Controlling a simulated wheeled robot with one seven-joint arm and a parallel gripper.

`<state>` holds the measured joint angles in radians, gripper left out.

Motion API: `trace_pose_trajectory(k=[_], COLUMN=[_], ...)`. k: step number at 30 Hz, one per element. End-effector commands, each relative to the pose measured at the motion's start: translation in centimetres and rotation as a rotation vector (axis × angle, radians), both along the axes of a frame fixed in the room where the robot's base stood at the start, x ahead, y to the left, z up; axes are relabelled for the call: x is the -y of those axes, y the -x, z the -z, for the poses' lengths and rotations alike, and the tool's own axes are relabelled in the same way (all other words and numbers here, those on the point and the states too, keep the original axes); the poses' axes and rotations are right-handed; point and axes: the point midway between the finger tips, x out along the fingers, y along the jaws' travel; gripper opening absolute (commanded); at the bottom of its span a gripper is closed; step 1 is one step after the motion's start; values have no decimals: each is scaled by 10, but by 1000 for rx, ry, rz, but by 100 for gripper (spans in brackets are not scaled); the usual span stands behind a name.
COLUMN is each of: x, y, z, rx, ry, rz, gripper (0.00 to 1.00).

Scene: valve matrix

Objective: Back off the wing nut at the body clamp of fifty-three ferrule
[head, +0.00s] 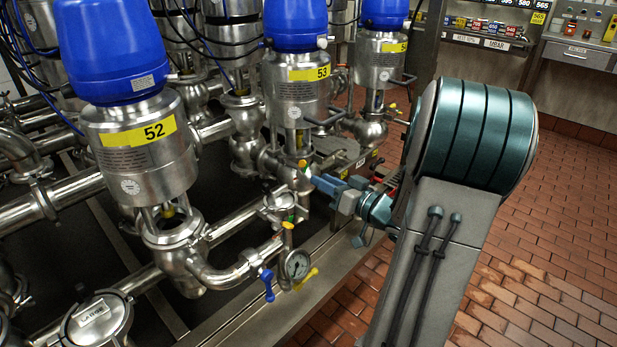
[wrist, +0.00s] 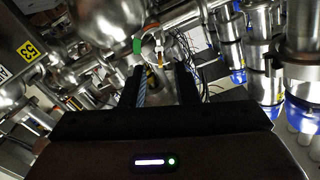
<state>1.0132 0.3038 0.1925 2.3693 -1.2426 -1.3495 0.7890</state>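Valve 53, with a blue cap and yellow label (head: 309,73), stands at the centre of the head view. Its lower body (head: 285,165) is steel, with a small yellow-orange part (head: 303,163) at its right side. I cannot tell for certain whether this is the wing nut. My gripper (head: 314,181) reaches in from the right, close beside this body. In the wrist view my gripper (wrist: 163,69) has its two dark fingers apart. A small yellowish part (wrist: 160,60) shows beyond and between the fingertips; contact cannot be told. A green piece (wrist: 137,46) is just left of it.
Valve 52 (head: 140,135) stands in front left. Below valve 53 are a pressure gauge (head: 297,264), a blue handle (head: 267,285) and a yellow handle (head: 306,279). Valve 54 (head: 379,62) is behind. Brick floor (head: 545,240) is open at right.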

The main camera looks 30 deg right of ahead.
Motion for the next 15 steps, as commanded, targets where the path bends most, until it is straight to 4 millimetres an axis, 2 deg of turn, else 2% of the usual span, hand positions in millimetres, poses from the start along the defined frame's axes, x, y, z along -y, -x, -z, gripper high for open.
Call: trace_pose_trajectory(k=[1,6,10,15], x=[-4,-13,-16,-18], y=[-10,-36,-47,-52], z=[2,2,1,0], rx=[1,0,0,0], ry=[2,1,2,1], rz=[-3,-1,2,2], gripper=[28,28,28,28])
